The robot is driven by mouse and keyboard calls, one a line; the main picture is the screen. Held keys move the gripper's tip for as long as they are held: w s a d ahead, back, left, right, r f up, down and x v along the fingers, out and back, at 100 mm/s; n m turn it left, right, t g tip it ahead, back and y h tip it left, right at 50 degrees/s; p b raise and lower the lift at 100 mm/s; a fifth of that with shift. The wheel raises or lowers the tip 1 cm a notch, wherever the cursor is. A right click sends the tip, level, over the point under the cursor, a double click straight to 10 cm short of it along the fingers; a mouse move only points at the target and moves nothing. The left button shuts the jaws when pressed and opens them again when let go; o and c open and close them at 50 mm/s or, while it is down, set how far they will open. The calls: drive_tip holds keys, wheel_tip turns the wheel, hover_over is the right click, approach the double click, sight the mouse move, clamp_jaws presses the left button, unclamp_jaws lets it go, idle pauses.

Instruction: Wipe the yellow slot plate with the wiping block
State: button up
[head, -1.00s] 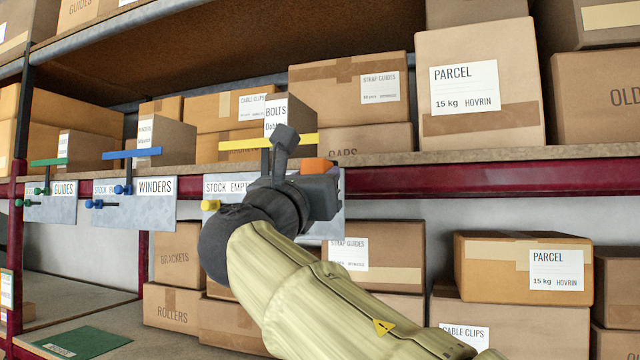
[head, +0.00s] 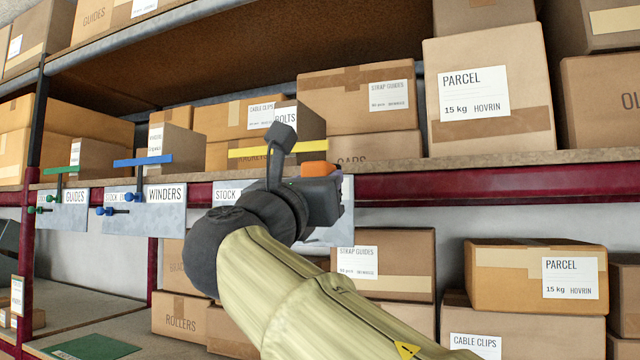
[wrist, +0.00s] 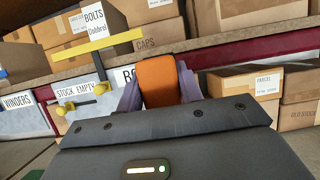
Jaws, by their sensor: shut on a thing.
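The orange wiping block (head: 314,170) is held between my gripper's fingers, and it also shows in the wrist view (wrist: 158,80). My gripper (head: 322,180) is shut on it, in front of the shelf edge. The yellow slot plate (wrist: 72,108) is a pale plate on the shelf edge, labelled "STOCK EMPTY", with a yellow crossbar (wrist: 97,46) above it and a yellow knob (wrist: 101,88) on a stem. In the wrist view the block is to the right of the crossbar and appears apart from it. In the head view my arm hides much of the plate and the knob.
Similar plates with a blue crossbar (head: 143,161) and a green crossbar (head: 61,170) are to the left. Cardboard boxes, such as the parcel (head: 490,130), fill the shelf behind. A dark red beam (head: 480,183) runs along the shelf edge. More boxes stand below.

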drive_tip(key=shift+w, duration=0.1)
idle(0.3)
drive_tip(key=w+d+p, duration=0.1)
drive_tip(key=w+d, duration=0.1)
drive_tip(key=w, duration=0.4)
drive_tip(key=shift+d, duration=0.2)
idle(0.5)
drive_tip(key=shift+w+d+p, duration=0.2)
drive_tip(key=shift+w, duration=0.35)
drive_tip(key=shift+w+d+p, duration=0.15)
drive_tip(key=shift+w+p, duration=0.05)
drive_tip(key=shift+w, duration=0.3)
idle(0.5)
drive_tip(key=shift+a, duration=0.1)
drive_tip(key=shift+w+a+p, duration=0.3)
drive_tip(key=shift+a+p, duration=0.1)
drive_tip(key=shift+a, duration=0.5)
drive_tip(key=shift+w+a+p, duration=0.3)
drive_tip(key=shift+a+p, duration=0.05)
drive_tip(key=shift+a, duration=0.55)
drive_tip(key=shift+w+a+p, duration=0.4)
drive_tip(key=shift+a+p, duration=0.15)
drive_tip(key=shift+a, duration=0.35)
drive_tip(key=shift+w+a+p, duration=0.35)
drive_tip(key=shift+a+p, duration=0.15)
drive_tip(key=shift+a, duration=0.35)
